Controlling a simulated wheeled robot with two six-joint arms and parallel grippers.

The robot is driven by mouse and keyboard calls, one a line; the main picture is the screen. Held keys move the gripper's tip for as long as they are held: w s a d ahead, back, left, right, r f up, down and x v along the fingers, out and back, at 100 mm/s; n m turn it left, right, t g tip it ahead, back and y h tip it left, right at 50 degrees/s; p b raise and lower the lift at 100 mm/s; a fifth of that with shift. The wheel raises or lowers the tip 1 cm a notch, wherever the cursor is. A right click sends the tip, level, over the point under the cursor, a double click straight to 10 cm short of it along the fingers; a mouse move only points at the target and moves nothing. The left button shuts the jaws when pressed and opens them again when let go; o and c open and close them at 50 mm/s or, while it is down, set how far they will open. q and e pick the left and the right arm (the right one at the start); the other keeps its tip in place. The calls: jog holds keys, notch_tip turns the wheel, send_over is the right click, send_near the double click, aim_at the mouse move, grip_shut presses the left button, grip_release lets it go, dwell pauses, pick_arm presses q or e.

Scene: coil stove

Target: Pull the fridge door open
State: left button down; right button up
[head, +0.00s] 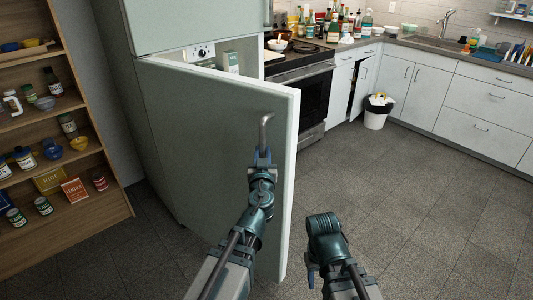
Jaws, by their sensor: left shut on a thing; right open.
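The fridge (160,110) is a tall pale green cabinet at the centre left in the head view. Its lower door (220,125) stands partly open, swung out toward me, with a gap at its top showing part of the inside. A grey metal handle (266,130) is near the door's free edge. My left gripper (263,155) is shut on the lower part of the handle. My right gripper (310,275) is low in the picture, to the right of the door and apart from it, open; its fingers are only partly visible.
A wooden shelf (85,215) with jars and bowls stands at the left. A stove (305,85) is behind the door. A white bin (376,115) stands by the white cabinets (440,90). The tiled floor (420,200) at the right is clear.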

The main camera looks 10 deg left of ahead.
pick_arm(q)
jog(key=shift+s+a, duration=0.1)
jog(key=shift+a, duration=0.3)
jog(key=c, duration=0.7)
grip_release()
jog(key=shift+a, duration=0.1)
jog(key=shift+s+d, duration=0.15)
jog(key=shift+d, duration=0.05)
